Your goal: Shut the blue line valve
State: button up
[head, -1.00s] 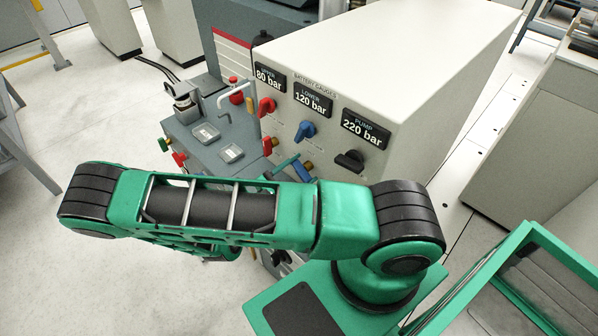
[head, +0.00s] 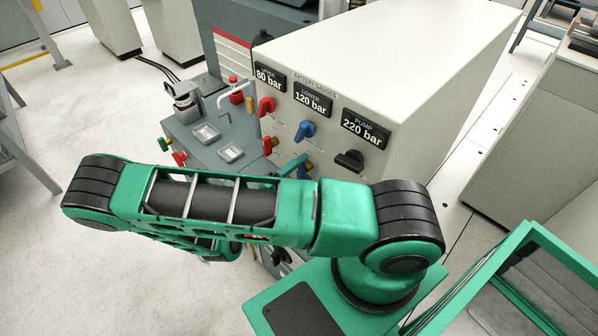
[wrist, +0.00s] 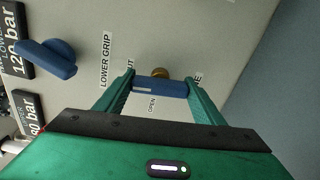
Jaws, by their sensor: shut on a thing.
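The blue line valve is a blue lever (wrist: 160,87) on a brass stem (wrist: 160,72) on the panel. In the wrist view the lever lies crosswise between the two green fingers of my gripper (wrist: 161,84), which is shut on it. An OPEN label shows just below the lever, and other labels are partly hidden by the fingers. In the head view a small part of the blue lever (head: 303,173) shows beside a green fingertip; my arm hides the rest of the gripper.
A blue knob (head: 304,130) sits above the valve, with a red knob (head: 267,105) to its left and a black knob (head: 349,160) to its right. Gauges read 80, 120 and 220 bar. A grey bench with fittings (head: 205,134) stands left of the cabinet (head: 430,60).

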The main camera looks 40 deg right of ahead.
jog(key=shift+w+a+f+m, duration=0.1)
jog(key=shift+m, duration=0.5)
jog(key=o, duration=1.1)
jog(key=shift+c, duration=0.2)
jog(key=s+a, duration=0.2)
jog(key=a, duration=0.8)
jog(key=shift+a, duration=0.35)
jog(key=shift+s, duration=0.15)
